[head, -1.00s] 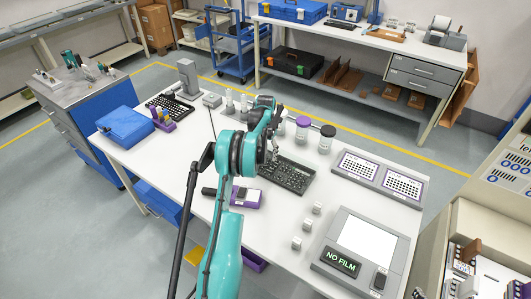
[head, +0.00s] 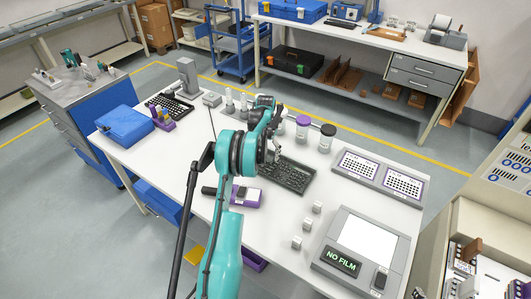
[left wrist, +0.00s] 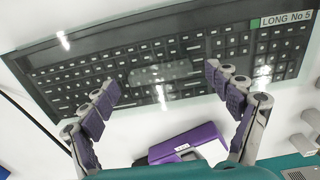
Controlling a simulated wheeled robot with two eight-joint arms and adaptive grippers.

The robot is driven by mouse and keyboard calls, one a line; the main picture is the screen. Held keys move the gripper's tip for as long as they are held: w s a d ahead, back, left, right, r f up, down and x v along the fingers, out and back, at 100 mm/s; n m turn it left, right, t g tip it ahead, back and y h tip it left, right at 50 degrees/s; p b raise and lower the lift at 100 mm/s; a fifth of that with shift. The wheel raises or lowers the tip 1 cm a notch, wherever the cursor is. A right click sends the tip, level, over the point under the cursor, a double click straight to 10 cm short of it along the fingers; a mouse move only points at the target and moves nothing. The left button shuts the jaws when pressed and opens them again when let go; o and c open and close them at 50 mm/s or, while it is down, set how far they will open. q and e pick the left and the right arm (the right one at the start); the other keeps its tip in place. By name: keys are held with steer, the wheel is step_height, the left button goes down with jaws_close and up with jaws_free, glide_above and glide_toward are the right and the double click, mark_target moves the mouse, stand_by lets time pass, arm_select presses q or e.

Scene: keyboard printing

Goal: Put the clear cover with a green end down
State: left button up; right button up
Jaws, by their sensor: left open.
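A dark keyboard (head: 288,176) lies on the white table; it fills the upper part of the left wrist view (left wrist: 85,72). A clear cover (left wrist: 150,100) with bright reflections and a pale greenish rim appears to lie over the keys. Its green end mark (left wrist: 263,23) shows at the upper right, beside a label reading "LONG No 5". My left gripper (left wrist: 163,78) is open, its fingers apart over the near side of the cover with nothing between them. In the head view, the left gripper (head: 276,152) is partly hidden by my arm. My right gripper is not in view.
Small white blocks (head: 307,223), a "NO FILM" station (head: 366,243) and a grey tray (head: 378,177) are to the right.

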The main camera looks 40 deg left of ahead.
mark_target(266, 155)
arm_select(q)
step_height(266, 155, up, 12)
steer(key=r+p, duration=0.1)
steer(key=p, duration=0.1)
steer(key=s+d+r+m+t, duration=0.1)
steer(key=s+d+r+m, duration=0.3)
steer(key=d+r+m, duration=0.5)
steer(key=s+d+r+m+t, duration=0.2)
steer(key=s+d+r+m, duration=0.4)
steer(key=d, duration=0.5)
steer(key=s+d+f+m+t, duration=0.2)
steer(key=s+d+f+m, duration=0.1)
steer(key=s+d+m, duration=0.5)
steer(key=s+d+f+m+t, duration=0.2)
steer(key=s+d+m, duration=0.5)
steer(key=s+m, duration=0.3)
steer(key=m, duration=0.4)
steer(key=shift+d+f, duration=0.35)
steer(key=shift+f, duration=0.05)
steer(key=shift+s, duration=0.1)
step_height(266, 155, down, 6)
steer(key=b, duration=0.5)
steer(key=shift+r, duration=0.15)
